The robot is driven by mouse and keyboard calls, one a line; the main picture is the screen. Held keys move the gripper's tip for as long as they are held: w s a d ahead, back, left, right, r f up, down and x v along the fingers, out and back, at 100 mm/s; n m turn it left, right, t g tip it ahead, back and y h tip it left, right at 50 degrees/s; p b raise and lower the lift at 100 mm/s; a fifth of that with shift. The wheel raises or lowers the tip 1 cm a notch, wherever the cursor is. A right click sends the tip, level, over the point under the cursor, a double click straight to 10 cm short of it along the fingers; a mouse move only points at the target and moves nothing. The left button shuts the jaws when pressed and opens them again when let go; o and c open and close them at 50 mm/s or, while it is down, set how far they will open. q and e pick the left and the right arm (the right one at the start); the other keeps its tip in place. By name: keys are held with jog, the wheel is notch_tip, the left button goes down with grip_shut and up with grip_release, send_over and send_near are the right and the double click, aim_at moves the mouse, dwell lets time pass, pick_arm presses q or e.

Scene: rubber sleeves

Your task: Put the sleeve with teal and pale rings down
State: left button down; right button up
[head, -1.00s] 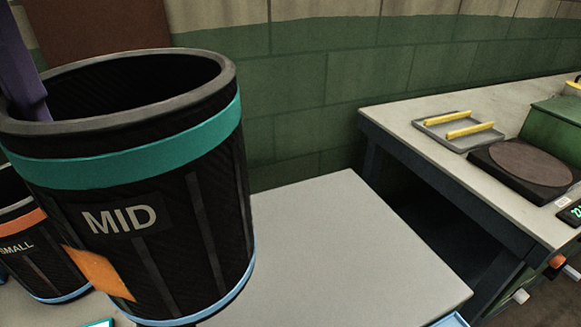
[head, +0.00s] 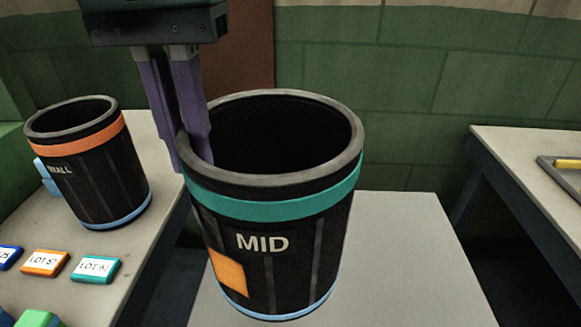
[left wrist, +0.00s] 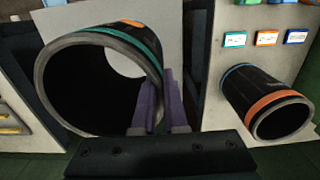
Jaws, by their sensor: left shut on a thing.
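The sleeve with teal and pale rings (head: 262,210) is a black hollow cylinder marked MID, with a teal ring near its top and a pale blue ring at its bottom. It stands upright in the head view, in front of a pale grey table top (head: 405,255). My left gripper (head: 190,160) is shut on its left wall, one purple finger inside and one outside. The sleeve's open mouth also shows in the left wrist view (left wrist: 70,45). I cannot tell whether its base touches the table. My right gripper is not in view.
A smaller black sleeve (head: 95,170) with an orange ring stands on the left bench (head: 140,262). Orange (head: 45,263) and teal (head: 95,267) lot tags lie before it. The table top right of the held sleeve is bare. Another bench (head: 520,165) stands at right.

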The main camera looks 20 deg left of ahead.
pick_arm(q)
notch_tip(320, 180, down, 10)
jog(key=shift+d+f, duration=0.1)
notch_tip(320, 180, down, 4)
jog(key=shift+r, duration=0.25)
